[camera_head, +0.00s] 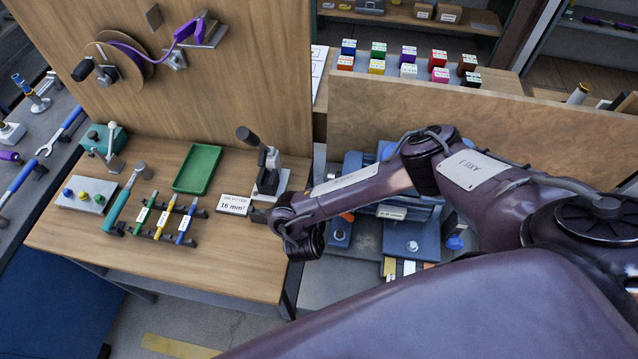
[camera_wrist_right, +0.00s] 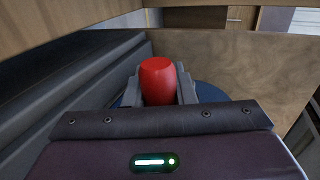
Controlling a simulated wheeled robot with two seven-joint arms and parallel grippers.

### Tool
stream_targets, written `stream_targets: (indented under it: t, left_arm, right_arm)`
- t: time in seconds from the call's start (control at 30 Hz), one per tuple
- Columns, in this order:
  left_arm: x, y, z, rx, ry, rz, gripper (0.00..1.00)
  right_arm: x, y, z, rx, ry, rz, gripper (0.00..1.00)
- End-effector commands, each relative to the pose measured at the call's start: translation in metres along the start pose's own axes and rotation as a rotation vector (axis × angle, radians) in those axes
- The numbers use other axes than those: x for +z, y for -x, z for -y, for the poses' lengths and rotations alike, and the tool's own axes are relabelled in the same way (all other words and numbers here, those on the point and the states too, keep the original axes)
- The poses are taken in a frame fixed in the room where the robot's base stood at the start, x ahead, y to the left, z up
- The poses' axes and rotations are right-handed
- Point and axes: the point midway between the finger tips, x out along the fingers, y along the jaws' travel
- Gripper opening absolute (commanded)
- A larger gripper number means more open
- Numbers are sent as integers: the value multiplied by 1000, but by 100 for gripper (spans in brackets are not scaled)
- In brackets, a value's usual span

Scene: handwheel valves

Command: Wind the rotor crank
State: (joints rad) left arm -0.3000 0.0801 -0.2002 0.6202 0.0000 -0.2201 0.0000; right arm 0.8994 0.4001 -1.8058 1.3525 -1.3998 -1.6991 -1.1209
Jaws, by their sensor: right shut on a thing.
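A red barrel-shaped crank handle (camera_wrist_right: 157,72) stands upright in the middle of the right wrist view. My right gripper (camera_wrist_right: 158,92) is shut on it, with one grey finger on each side. Part of a blue round surface (camera_wrist_right: 210,92) shows behind the handle; the rest of the crank is hidden by my gripper. In the head view my right arm reaches in from the right and bends down in front of a blue machine (camera_head: 412,240); I cannot make out the handle or the fingertips clearly there. My left gripper is not in view.
A wooden panel (camera_head: 480,125) stands behind my right arm. To the left, a workbench (camera_head: 80,240) holds a green tray (camera_head: 197,168), coloured-handled tools and a black-handled lever (camera_head: 266,165). Several coloured blocks (camera_head: 408,70) stand on a shelf behind the panel.

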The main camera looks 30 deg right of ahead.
Motion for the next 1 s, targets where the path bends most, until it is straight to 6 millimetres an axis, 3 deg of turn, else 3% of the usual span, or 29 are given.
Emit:
stream_targets:
  t: [0.3,0.87,0.9,1.0]
  left_arm:
    - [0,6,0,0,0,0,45]
    - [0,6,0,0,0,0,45]
    - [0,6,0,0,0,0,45]
    - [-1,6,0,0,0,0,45]
  right_arm:
    - [0,-3,-4,-123,2,-1,1]
    - [-1,-5,-4,-148,1,-3,1]
    - [-1,-5,-4,-148,1,-3,27]
    - [-1,-5,-4,-148,1,-2,40]
